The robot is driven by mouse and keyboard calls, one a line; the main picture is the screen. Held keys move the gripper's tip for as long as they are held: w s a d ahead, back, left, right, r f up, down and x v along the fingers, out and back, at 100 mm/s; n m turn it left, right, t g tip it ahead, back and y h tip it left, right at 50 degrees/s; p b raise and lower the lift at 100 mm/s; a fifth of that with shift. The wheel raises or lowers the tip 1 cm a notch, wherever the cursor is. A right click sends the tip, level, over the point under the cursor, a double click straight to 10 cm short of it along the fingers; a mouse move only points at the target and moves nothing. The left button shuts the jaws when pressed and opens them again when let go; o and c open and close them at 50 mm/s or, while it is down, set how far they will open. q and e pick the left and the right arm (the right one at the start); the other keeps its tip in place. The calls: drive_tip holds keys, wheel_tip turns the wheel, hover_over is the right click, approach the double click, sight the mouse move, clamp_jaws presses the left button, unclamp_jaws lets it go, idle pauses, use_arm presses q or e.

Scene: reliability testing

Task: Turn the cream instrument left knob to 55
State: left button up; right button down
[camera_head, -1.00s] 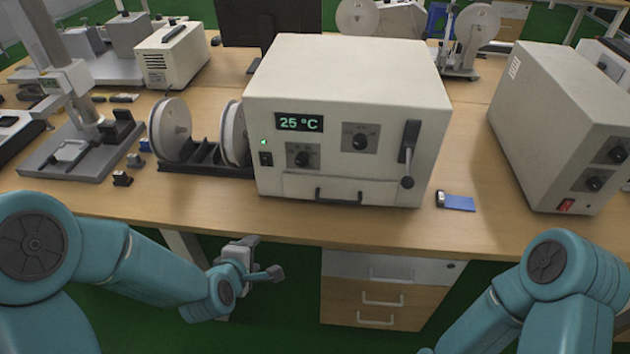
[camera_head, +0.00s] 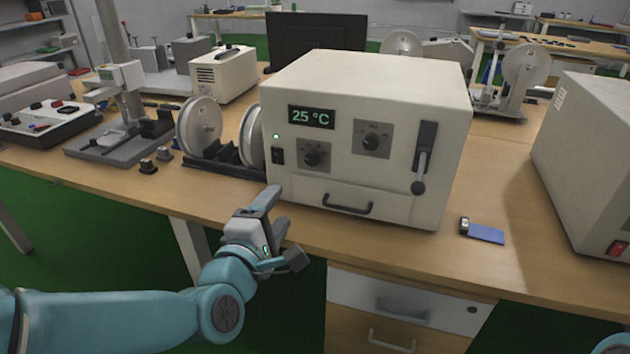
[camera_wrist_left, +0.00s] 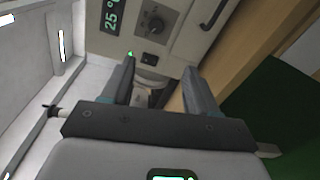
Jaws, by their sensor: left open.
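The cream instrument (camera_head: 390,95) stands on the bench with its display (camera_head: 311,117) reading 25 °C. Its left knob (camera_head: 312,158) is a black dial on a grey plate, below the display. A second knob (camera_head: 372,141) sits higher and to the right. My left gripper (camera_head: 284,226) is open and empty, in front of the bench edge, below and left of the left knob, not touching the instrument. In the left wrist view the left knob (camera_wrist_left: 155,24) shows beyond the two open fingers (camera_wrist_left: 158,75). My right gripper is not in view.
A lever (camera_head: 421,170) and a drawer handle (camera_head: 347,208) protrude from the instrument's front. White reels (camera_head: 199,127) stand close on its left. A blue object (camera_head: 486,234) lies on the bench at right, near another cream box (camera_head: 590,160).

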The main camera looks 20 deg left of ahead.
sight(310, 161)
use_arm(q)
drive_tip(key=shift+t, duration=0.3)
drive_tip(key=w, duration=1)
drive_tip(key=w+d+b, duration=0.1)
drive_tip(key=w, duration=0.4)
drive_tip(key=shift+w, duration=0.35)
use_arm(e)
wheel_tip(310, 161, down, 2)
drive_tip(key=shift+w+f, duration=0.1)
use_arm(q)
drive_tip(key=c, duration=1)
drive_tip(key=shift+c, duration=0.2)
